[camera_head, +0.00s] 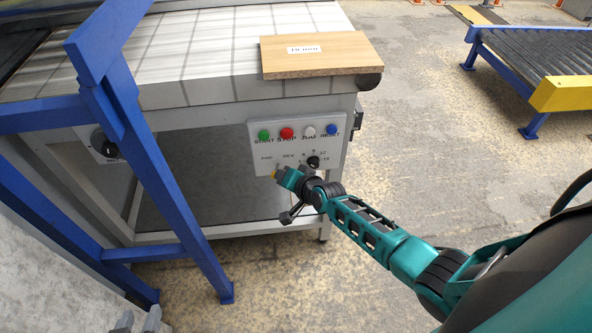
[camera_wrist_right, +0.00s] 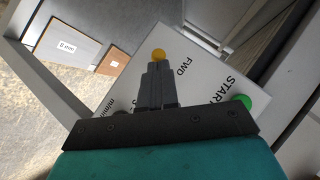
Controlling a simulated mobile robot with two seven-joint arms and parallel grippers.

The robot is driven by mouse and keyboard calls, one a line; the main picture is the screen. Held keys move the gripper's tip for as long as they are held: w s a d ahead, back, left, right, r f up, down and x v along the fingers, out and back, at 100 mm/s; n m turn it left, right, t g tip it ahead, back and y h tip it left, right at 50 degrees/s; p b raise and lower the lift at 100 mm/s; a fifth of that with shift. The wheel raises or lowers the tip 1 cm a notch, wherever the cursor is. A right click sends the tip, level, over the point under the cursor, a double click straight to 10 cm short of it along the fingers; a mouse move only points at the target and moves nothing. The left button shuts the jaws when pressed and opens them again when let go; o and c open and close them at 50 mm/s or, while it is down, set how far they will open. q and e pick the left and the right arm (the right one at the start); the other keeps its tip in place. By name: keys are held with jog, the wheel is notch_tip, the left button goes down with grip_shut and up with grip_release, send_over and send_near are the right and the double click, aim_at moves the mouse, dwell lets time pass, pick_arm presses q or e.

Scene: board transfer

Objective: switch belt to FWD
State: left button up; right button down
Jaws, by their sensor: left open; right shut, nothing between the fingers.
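The control panel (camera_head: 255,140) is a pale plate on the front of the belt table, with FWD and REV lettering low on its left part. A round yellow tip (camera_head: 275,174), apparently of the belt switch, shows below that lettering. It also shows in the right wrist view (camera_wrist_right: 158,54), close to the FWD label (camera_wrist_right: 182,64). My right gripper (camera_head: 284,176) is shut and empty in front of the panel, its fingertips at the yellow tip; I cannot tell whether they touch. The rest of the switch is hidden. My left gripper (camera_head: 138,322) is open at the bottom edge.
Green (camera_head: 264,135), red (camera_head: 287,133), white (camera_head: 308,131) and blue (camera_head: 331,130) buttons line the panel, with a black knob (camera_head: 313,162) below. A wooden board (camera_head: 340,52) lies on the belt's end. A blue frame (camera_head: 165,190) stands left. A roller conveyor (camera_head: 535,55) is far right.

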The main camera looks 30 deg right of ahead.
pick_arm(q)
jog(key=shift+f, duration=0.1)
pick_arm(e)
jog(key=shift+d, duration=0.15)
pick_arm(q)
jog(key=shift+d+f+b, duration=0.1)
jog(key=shift+f+b, duration=0.2)
jog(key=shift+b, duration=0.15)
pick_arm(e)
jog(key=shift+w+d, duration=0.3)
jog(key=shift+d, duration=0.25)
pick_arm(q)
jog(key=shift+r, duration=0.1)
